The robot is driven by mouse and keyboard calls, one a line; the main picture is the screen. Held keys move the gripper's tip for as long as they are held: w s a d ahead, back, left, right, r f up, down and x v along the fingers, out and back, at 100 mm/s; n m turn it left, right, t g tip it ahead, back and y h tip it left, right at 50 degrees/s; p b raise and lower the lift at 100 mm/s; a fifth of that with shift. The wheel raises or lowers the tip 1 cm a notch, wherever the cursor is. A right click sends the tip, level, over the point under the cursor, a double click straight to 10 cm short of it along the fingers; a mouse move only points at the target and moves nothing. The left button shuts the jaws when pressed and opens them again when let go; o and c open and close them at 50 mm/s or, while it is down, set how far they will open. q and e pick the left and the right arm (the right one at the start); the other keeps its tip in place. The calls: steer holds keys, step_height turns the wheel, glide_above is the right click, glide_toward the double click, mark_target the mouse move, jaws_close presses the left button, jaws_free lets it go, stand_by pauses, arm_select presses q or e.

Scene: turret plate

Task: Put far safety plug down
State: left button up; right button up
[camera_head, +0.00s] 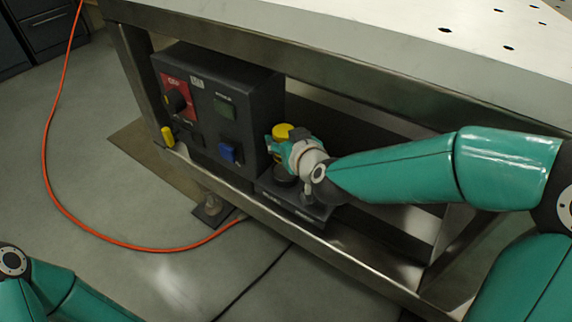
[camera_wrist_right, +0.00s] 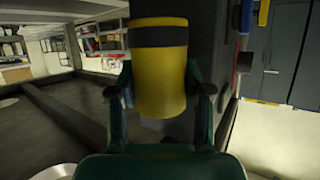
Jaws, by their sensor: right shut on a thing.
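The safety plug is a yellow cylinder with a black band. In the right wrist view the plug (camera_wrist_right: 160,85) stands between the two fingers of my right gripper (camera_wrist_right: 160,95), which is shut on it. In the head view the plug (camera_head: 283,131) shows only its yellow top behind my right gripper (camera_head: 278,145), beside the right side of the dark control box. The gripper is above a low dark block (camera_head: 295,197) on the lower shelf. Whether the plug touches the block is hidden. My left gripper is out of view; only part of the left arm shows.
Steel frame rails (camera_head: 345,258) and the white tabletop (camera_head: 400,35) bound the space. An orange cable (camera_head: 75,232) lies on the floor.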

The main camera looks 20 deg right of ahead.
steer(key=f+b, duration=0.1)
steer(key=f, duration=0.2)
steer(key=f+b, duration=0.2)
steer(key=f, duration=0.1)
steer(key=shift+d+f, duration=0.2)
steer(key=shift+f, duration=0.2)
steer(key=shift+r, duration=0.1)
steer(key=o, duration=1.4)
steer(key=shift+s, duration=0.1)
